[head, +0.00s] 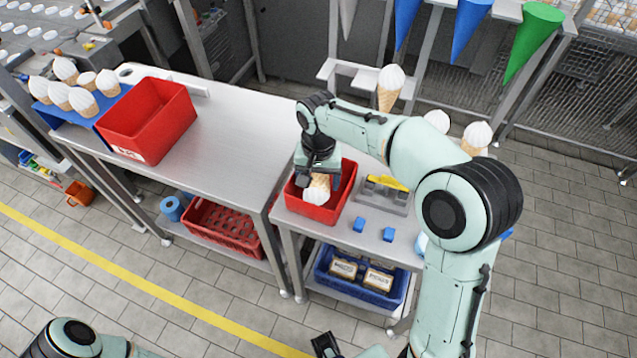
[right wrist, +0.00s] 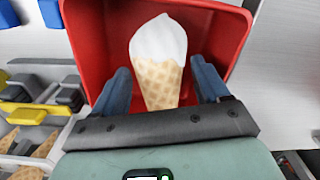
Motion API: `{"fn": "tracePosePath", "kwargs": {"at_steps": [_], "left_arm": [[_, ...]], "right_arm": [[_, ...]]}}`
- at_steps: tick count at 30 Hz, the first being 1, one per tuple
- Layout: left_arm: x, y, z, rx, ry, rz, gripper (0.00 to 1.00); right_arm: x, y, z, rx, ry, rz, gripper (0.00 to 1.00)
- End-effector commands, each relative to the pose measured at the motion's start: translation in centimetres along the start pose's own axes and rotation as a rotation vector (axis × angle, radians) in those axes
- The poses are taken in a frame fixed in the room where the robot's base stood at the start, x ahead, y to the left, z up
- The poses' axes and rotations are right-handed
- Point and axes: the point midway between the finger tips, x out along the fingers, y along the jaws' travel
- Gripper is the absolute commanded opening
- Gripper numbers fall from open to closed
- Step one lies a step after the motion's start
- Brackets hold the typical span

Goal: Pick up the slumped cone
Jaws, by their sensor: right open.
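The slumped cone (head: 317,190), a waffle cone with a white swirl, is tilted inside the small red bin (head: 345,206), its white top toward the bin's near side. In the right wrist view the cone (right wrist: 160,83) lies between the two blue fingers of my right gripper (right wrist: 163,84), with gaps at both sides. My right gripper (head: 318,174) is open and reaches down into the bin, hiding part of the cone. A dark gripper-like end (head: 325,345) at the bottom edge may be my left gripper; its jaws are unclear.
A grey fixture with a yellow part (head: 387,184) and two small blue blocks (head: 358,224) sit right of the bin. Upright cones (head: 391,85) stand behind. A larger red bin (head: 150,118) and a blue rack of cones are on the left table, whose middle (head: 235,130) is clear.

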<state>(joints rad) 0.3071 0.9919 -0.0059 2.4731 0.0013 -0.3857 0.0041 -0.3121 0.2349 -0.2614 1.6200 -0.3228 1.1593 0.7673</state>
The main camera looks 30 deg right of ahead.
Motion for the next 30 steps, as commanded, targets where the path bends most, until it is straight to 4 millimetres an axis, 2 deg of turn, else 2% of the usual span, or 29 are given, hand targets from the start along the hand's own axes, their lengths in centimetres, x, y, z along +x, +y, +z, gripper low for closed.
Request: {"fn": "tracePosePath", "kwargs": {"at_steps": [3, 4, 6, 7, 20, 26, 30], "left_arm": [[0.0, 0.0, 0.0, 0.000, 0.000, 0.000, 0.43], [0.0, 0.0, 0.0, 0.000, 0.000, 0.000, 0.43], [0.0, 0.0, 0.0, 0.000, 0.000, 0.000, 0.43], [0.0, 0.0, 0.0, 0.000, 0.000, 0.000, 0.43], [-0.1, 0.0, 0.0, 0.000, 0.001, 0.000, 0.43], [-0.5, 0.2, -0.1, 0.001, 0.002, 0.001, 0.43], [-1.1, 0.5, -0.2, 0.002, 0.005, 0.002, 0.43]], "right_arm": [[0.0, 0.0, 0.0, 0.000, 0.000, 0.000, 0.74], [-0.1, 0.0, 0.0, 0.000, 0.000, 0.000, 0.71], [-0.1, 0.0, 0.0, 0.000, 0.000, 0.000, 0.48], [-0.1, 0.0, 0.0, 0.000, 0.000, 0.000, 0.45], [-0.5, 0.0, 0.0, 0.000, 0.001, -0.001, 0.45], [-2.7, -0.1, -0.1, -0.001, 0.003, -0.003, 0.45], [-5.7, -0.1, -0.1, 0.000, 0.005, -0.005, 0.45]]}}
